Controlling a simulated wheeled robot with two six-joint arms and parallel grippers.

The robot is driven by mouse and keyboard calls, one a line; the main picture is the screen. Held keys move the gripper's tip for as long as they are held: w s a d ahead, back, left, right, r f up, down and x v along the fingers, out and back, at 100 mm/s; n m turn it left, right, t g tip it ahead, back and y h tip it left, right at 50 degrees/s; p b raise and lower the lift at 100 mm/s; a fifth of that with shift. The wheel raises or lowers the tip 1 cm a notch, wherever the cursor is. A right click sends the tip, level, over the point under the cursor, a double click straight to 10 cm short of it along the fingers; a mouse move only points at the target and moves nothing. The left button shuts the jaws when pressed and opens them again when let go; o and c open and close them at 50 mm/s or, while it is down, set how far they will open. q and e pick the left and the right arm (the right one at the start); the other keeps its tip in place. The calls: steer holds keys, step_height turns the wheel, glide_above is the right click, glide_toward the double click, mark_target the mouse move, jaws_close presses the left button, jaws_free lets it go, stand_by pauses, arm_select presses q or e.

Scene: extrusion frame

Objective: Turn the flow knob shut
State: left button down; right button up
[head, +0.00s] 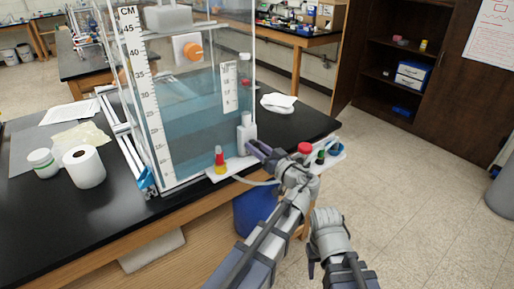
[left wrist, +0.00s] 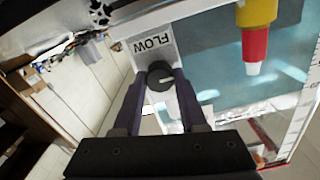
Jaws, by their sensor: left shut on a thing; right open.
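The flow knob (left wrist: 160,78) is small, round and black with a pale pointer line. In the left wrist view it sits beside a white FLOW label (left wrist: 153,46), which appears upside down. My left gripper (left wrist: 160,88) is shut on the knob, with one dark finger at each side. In the head view my left gripper (head: 258,150) reaches the white fitting (head: 246,132) at the tank's front right corner; the knob is hidden there. My right gripper (head: 328,232) is low and right of the left arm, away from the tank; its fingertips are not clear.
A clear tank of blue water (head: 190,115) with a CM scale stands on the black bench (head: 110,225). A red and yellow piece (head: 219,160) is left of my gripper. A small shelf with a red cap (head: 304,148) is right of it. Floor to the right is clear.

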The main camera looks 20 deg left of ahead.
arm_select(q)
steer(key=m, duration=0.5)
steer(key=shift+s+f+m, duration=0.1)
steer(key=shift+f+m, duration=0.05)
steer(key=shift+m, duration=7.5)
steer(key=shift+f+m, duration=0.1)
steer(key=shift+m, duration=7.85)
steer(key=shift+c, duration=2.3)
jaws_free()
